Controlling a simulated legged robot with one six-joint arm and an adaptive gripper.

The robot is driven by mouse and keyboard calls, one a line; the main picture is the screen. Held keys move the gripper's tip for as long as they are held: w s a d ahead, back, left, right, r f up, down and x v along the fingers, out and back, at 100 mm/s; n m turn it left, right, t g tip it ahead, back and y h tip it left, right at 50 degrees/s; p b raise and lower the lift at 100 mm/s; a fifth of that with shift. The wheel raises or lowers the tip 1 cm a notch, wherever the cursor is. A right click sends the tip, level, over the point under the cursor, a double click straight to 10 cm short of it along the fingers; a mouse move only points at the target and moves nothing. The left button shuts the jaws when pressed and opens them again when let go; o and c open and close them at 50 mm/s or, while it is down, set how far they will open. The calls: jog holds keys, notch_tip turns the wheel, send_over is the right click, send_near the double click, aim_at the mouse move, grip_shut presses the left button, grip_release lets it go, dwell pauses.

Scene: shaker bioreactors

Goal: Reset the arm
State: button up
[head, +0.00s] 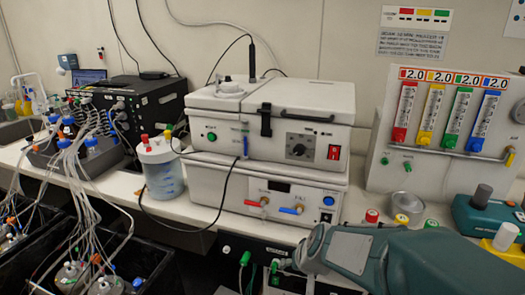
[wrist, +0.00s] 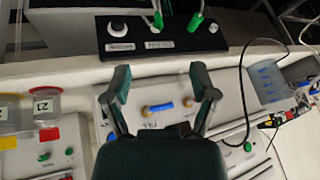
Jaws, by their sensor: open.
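My gripper (wrist: 160,76) shows in the wrist view with its two dark green fingers spread apart and nothing between them. Behind the gap is the front of a white instrument, with a blue-handled valve (wrist: 163,105). In the head view my teal and grey arm (head: 400,258) reaches in from the lower right, low in front of the bench. I cannot make out the gripper fingers there.
A flowmeter panel (head: 445,135) stands at right. Coloured-lid jars (head: 408,208) sit near my arm. A black panel with green connectors (wrist: 160,35) is below the bench edge.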

jog(key=s+d+r+h, duration=0.1)
jog(key=s+d+r, duration=0.3)
jog(key=s, duration=0.5)
jog(key=s+d+r+h, duration=0.1)
jog(key=s+d+r, duration=0.2)
jog(key=s+r, duration=0.3)
jog(key=s, duration=0.4)
jog(key=shift+d+r+h, duration=0.3)
jog(key=shift+d, duration=0.05)
dwell(0.7)
